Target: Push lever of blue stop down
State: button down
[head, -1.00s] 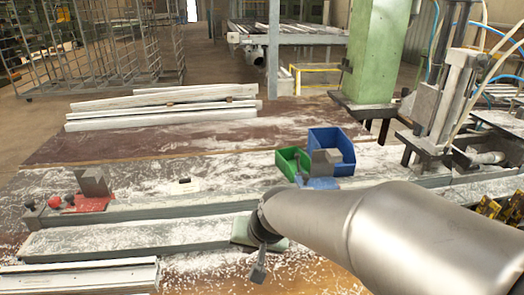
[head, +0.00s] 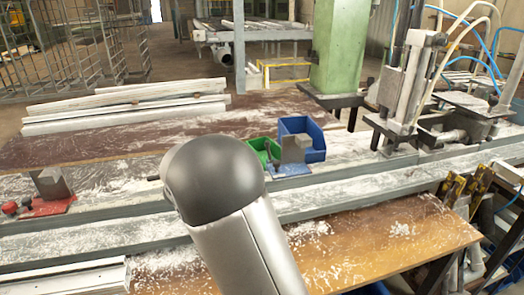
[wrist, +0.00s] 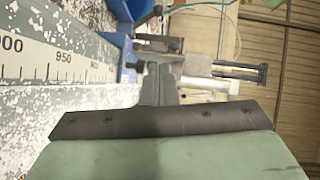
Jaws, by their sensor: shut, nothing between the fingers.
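The blue stop has a blue base (head: 288,169) and a grey block (head: 296,150), and stands on the profile bench right of centre in the head view. Its thin dark lever (head: 269,153) stands upright at its left side, in front of the green bin. In the wrist view, my gripper (wrist: 160,75) is shut and empty, its fingers pointing towards blue and grey parts beyond the tips. I cannot tell there which part is the lever, and no contact is clear. In the head view my arm hides the gripper.
A green bin (head: 262,146) and a blue bin (head: 314,135) stand behind the stop. A red stop (head: 45,207) sits at the far left. A green column (head: 340,55) and a clamp unit (head: 402,85) stand to the right. A ruler (wrist: 65,65) runs along the bench.

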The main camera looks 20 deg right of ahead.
dwell(0.3)
jog(key=w+a+p+x, duration=0.1)
jog(key=w+p+x, duration=0.1)
jog(key=x, duration=1.1)
jog(key=shift+f, duration=0.2)
jog(key=shift+w+a+r+p, duration=0.1)
jog(key=shift+w+a+p, duration=0.15)
jog(key=shift+p, duration=0.25)
